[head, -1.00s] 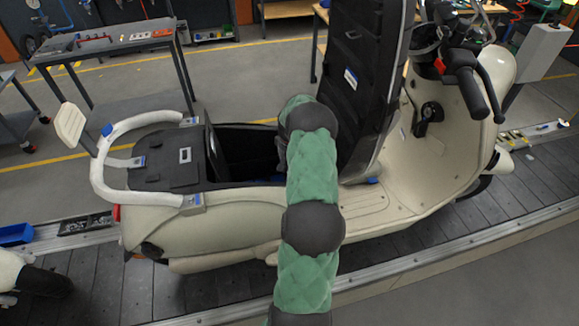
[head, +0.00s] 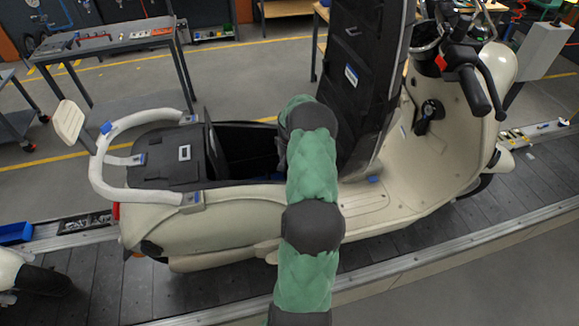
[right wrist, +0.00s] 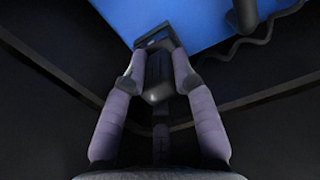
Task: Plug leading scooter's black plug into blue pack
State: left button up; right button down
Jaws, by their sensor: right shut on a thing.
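The cream leading scooter (head: 220,222) stands on the slat conveyor with its black seat (head: 365,90) raised and its bay (head: 245,150) open. My right arm reaches into the bay; its gripper is hidden there in the head view. In the right wrist view my right gripper (right wrist: 158,62) is shut on the black plug (right wrist: 158,80), a finger on each side. The plug points at the blue pack (right wrist: 200,22), at a dark framed part by its edge. I cannot tell whether it is seated. My left gripper is not in view.
Dark bay walls lie close around the gripper. A black cable (right wrist: 246,18) runs over the pack at upper right. Another scooter's end (head: 35,280) shows at left on the conveyor (head: 115,290). A workbench (head: 105,38) stands behind.

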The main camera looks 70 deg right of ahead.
jog(key=shift+f+b, duration=0.3)
jog(key=shift+f, duration=0.3)
jog(key=c, duration=0.9)
grip_release()
notch_tip(320, 180, up, 12)
